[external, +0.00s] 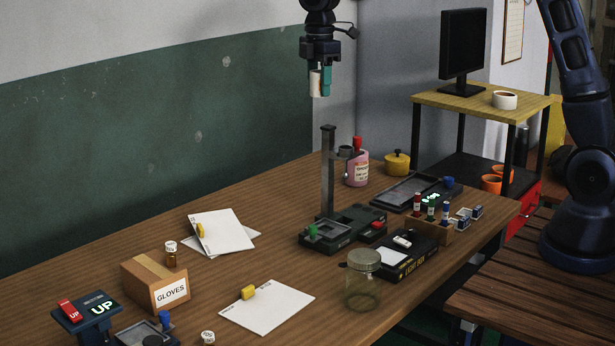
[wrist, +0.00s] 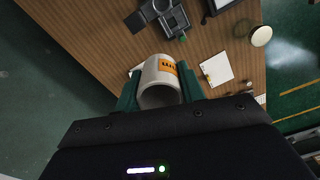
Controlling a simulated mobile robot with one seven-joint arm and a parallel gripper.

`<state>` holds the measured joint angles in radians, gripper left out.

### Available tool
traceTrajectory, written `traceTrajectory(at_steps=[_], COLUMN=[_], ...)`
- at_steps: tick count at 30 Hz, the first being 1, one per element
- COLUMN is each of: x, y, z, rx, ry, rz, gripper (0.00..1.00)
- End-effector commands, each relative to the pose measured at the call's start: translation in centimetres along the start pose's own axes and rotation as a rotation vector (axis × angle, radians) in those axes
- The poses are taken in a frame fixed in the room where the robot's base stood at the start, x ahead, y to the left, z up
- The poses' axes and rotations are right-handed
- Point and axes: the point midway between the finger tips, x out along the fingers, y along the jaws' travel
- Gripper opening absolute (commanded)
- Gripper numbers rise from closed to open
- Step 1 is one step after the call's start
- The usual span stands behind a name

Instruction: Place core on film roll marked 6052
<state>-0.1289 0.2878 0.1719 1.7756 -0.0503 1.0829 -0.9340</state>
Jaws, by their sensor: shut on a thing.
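My gripper (external: 321,84) is raised high above the table, behind and above the upright post. It is shut on a white hollow cylinder (external: 316,84), which may be the core. In the wrist view my gripper (wrist: 160,96) has its green fingers on both sides of the cylinder (wrist: 151,72). The cylinder carries an orange label with dark marks I cannot read. No film roll marked 6052 can be made out. Several small capped rolls or vials (external: 431,211) stand in a wooden rack (external: 430,231) at the table's right.
A metal post (external: 327,175) rises from a dark base (external: 345,229). Bare wood (external: 240,275) lies between the box and the post.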

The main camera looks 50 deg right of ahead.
Motion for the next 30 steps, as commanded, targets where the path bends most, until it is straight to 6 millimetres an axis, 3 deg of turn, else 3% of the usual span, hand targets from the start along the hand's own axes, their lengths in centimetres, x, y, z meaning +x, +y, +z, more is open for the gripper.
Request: traceTrajectory(at_steps=[1,6,15,21,30], x=[0.0,0.0,0.1,0.3,0.5], y=[2.0,7.7,16.2,20.1,22.9], z=[1.4,6.2,16.2,22.6,28.3], rx=[0.012,0.027,0.052,0.066,0.076], ry=[0.001,0.001,0.0,-0.001,-0.003], rz=[0.001,0.0,0.002,0.002,0.002], gripper=[0.17,0.17,0.17,0.17,0.17])
